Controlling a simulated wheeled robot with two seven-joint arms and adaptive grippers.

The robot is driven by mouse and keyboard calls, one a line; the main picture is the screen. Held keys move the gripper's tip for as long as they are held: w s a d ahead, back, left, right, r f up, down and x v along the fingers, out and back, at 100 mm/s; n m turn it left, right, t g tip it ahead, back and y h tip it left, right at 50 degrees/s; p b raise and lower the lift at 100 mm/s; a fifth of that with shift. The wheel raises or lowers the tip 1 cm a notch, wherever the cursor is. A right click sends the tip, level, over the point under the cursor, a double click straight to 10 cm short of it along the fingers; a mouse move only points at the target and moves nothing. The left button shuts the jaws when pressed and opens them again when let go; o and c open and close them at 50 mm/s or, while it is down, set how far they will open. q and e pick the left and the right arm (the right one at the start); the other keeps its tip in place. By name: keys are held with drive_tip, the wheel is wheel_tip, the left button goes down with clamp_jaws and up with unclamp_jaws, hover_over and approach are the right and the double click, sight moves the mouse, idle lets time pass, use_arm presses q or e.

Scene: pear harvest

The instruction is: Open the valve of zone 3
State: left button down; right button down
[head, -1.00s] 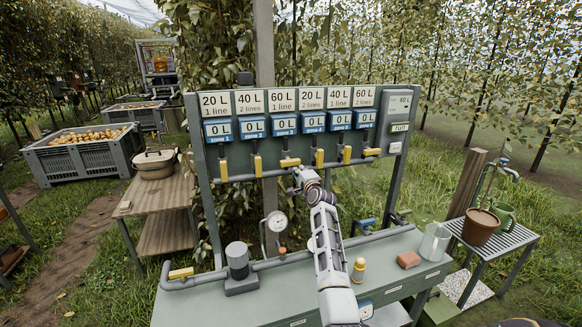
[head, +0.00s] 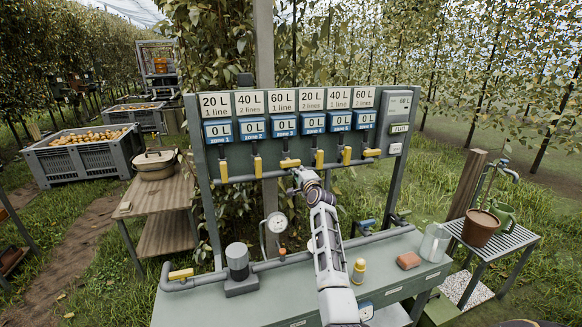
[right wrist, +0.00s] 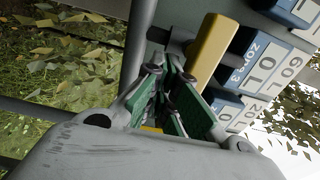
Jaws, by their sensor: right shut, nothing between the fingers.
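The zone 3 valve has a yellow handle (head: 289,162) on the pipe below the blue zone 3 box (head: 285,124), which reads 0 L under a 60 L, 1 line card. This handle lies crosswise, roughly level. My right gripper (head: 298,176) is just below it in the head view. In the right wrist view the fingers (right wrist: 172,88) are closed together with nothing between them, and the yellow handle (right wrist: 213,48) is beside their tips, outside them. I cannot tell whether they touch it. My left gripper is out of view.
Zone 1 (head: 223,171), zone 2 (head: 257,166), zone 4 (head: 319,159) and zone 5 (head: 347,155) handles point down; zone 6 (head: 372,152) lies crosswise.

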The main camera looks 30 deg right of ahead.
drive_tip(key=shift+d+r, duration=0.1)
idle(0.5)
drive_tip(key=shift+d+r+p, duration=0.4)
drive_tip(key=shift+r+p, duration=0.15)
drive_tip(key=shift+s+r, duration=0.1)
drive_tip(key=shift+d+r+p, duration=0.25)
drive_tip(key=shift+r+p, duration=0.4)
drive_tip(key=shift+r, duration=0.05)
idle(0.3)
drive_tip(key=shift+a+r+p, duration=0.15)
drive_tip(key=shift+r+p, duration=0.55)
drive_tip(key=shift+p, duration=0.15)
